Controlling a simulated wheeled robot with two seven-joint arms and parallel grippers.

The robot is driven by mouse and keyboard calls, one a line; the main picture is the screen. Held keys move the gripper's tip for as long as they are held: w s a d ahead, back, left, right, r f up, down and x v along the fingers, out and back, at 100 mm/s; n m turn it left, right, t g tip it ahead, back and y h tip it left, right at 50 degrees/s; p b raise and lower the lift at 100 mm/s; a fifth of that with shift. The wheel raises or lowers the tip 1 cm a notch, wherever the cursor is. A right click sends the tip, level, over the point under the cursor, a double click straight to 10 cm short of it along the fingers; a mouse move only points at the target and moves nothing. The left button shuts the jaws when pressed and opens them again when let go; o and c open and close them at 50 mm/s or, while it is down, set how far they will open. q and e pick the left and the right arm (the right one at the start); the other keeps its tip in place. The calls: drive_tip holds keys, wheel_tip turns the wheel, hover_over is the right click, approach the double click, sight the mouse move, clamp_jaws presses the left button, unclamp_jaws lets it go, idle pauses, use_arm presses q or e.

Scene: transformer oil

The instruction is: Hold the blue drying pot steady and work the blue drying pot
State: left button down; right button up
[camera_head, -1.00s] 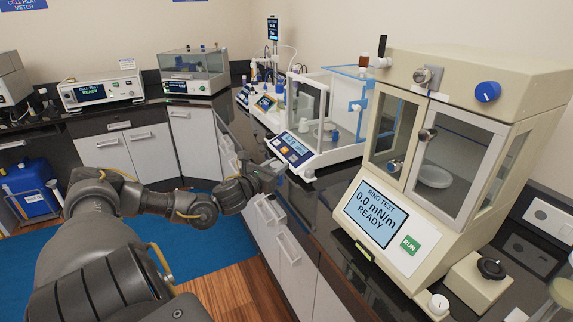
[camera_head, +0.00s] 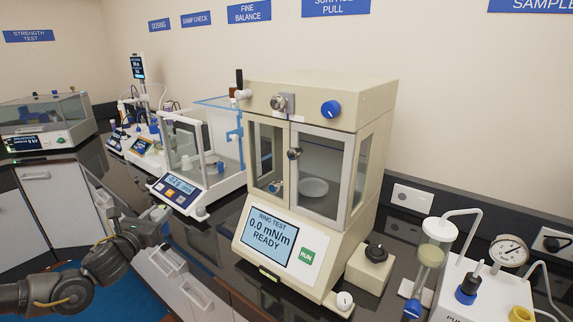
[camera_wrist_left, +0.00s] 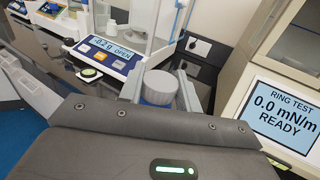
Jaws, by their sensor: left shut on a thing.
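My left gripper (camera_head: 160,214) is at the left, in front of the fine balance and far from that pot. In the left wrist view, its fingers are shut on a grey round-topped cylinder (camera_wrist_left: 159,87). My right gripper is not in view.
The ring test cabinet (camera_head: 330,115) stands between my left gripper and the pump unit (camera_head: 450,275). A black-knobbed block (camera_head: 370,268) and a clear cylinder (camera_head: 434,248) stand beside it. The balance (camera_head: 185,190) reads open in the wrist view. A yellow part (camera_head: 521,313) sits low right.

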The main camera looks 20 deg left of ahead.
use_arm(q)
drive_tip(key=s+d+f+m+h, duration=0.1)
drive_tip(key=d+f+m+h, duration=0.15)
drive_tip(key=d, duration=0.55)
drive_tip(key=s+d+f+m+h, duration=0.15)
drive_tip(key=d+f+h, duration=0.25)
drive_tip(key=d, duration=0.4)
drive_tip(key=s+d+m+g+h, duration=0.1)
drive_tip(key=s+d+h, duration=0.1)
drive_tip(key=d, duration=0.7)
drive_tip(key=s+d+m+g+h, duration=0.1)
drive_tip(key=s+d+m+h, duration=0.1)
drive_tip(key=d, duration=0.7)
drive_tip(key=s+h, duration=0.1)
drive_tip(key=s, duration=0.1)
drive_tip(key=shift+s+d+r+m, duration=0.2)
drive_tip(key=shift+s+r+m, duration=0.1)
drive_tip(key=shift+s+r, duration=0.1)
